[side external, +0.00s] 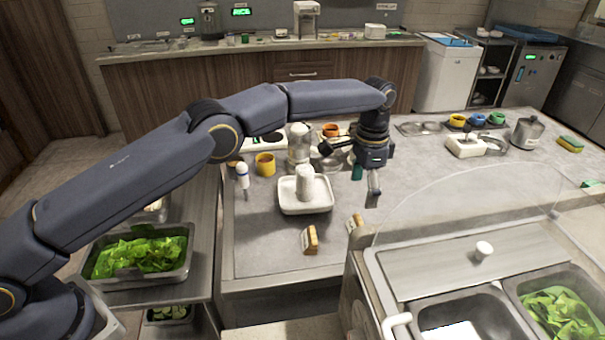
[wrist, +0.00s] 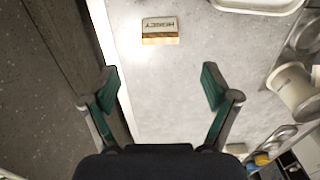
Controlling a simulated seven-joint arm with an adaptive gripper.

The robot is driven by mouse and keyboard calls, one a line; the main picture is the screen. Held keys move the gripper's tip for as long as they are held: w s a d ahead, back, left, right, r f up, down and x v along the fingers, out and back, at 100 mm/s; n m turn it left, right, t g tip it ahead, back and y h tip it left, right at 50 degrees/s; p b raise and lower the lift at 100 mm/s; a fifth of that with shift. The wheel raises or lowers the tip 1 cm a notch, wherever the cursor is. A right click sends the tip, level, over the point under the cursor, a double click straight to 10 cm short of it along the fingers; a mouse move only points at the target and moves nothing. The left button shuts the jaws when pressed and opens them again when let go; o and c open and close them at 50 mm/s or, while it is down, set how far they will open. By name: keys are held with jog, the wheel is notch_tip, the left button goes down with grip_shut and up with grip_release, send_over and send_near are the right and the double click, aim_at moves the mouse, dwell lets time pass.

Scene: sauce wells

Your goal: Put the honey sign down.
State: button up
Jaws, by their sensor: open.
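A small wooden sign (wrist: 160,31) with a pale face shows near the top of the wrist view. Its dark lettering looks upside down and seems to read HONEY. It rests on the grey counter beyond my fingertips, apart from them. In the side view a small wooden sign (side external: 310,240) stands near the counter's front edge, and a similar one (side external: 354,223) is to its right; I cannot read either. My gripper (side external: 373,190) is over the counter to the right of the white tray. In the wrist view my gripper (wrist: 158,87) is open, with nothing between its fingers.
The white tray (side external: 305,209) holds a white item behind the signs. A yellow cup (side external: 265,165) and a white-and-blue bottle (side external: 242,176) stand to its left. A clear curved guard (side external: 470,205) and a serving well with greens (side external: 560,315) lie at right. Bare counter surrounds the signs.

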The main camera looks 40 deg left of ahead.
jog(key=s+a+r+n+t, duration=0.1)
jog(key=s+a+r, duration=0.1)
jog(key=a+r, duration=0.35)
jog(key=s+a+r+n, duration=0.1)
jog(key=a+r, duration=0.1)
jog(key=r, duration=0.6)
jog(key=s+a+r+n+t, duration=0.2)
jog(key=s+a+r+n, duration=0.1)
jog(key=s+a+r, duration=0.6)
jog(key=s+a+f+n+t, duration=0.1)
jog(key=s+a+f, duration=0.1)
jog(key=s, duration=0.6)
jog(key=s+a+f+n, duration=0.1)
jog(key=s+a+f, duration=0.1)
jog(key=s, duration=0.6)
jog(key=s+a+f+n+t, duration=0.1)
jog(key=s+a+f+n, duration=0.1)
jog(key=s, duration=0.5)
jog(key=shift+s+a+t, duration=0.3)
jog(key=shift+s+a, duration=0.1)
jog(key=shift+a, duration=0.15)
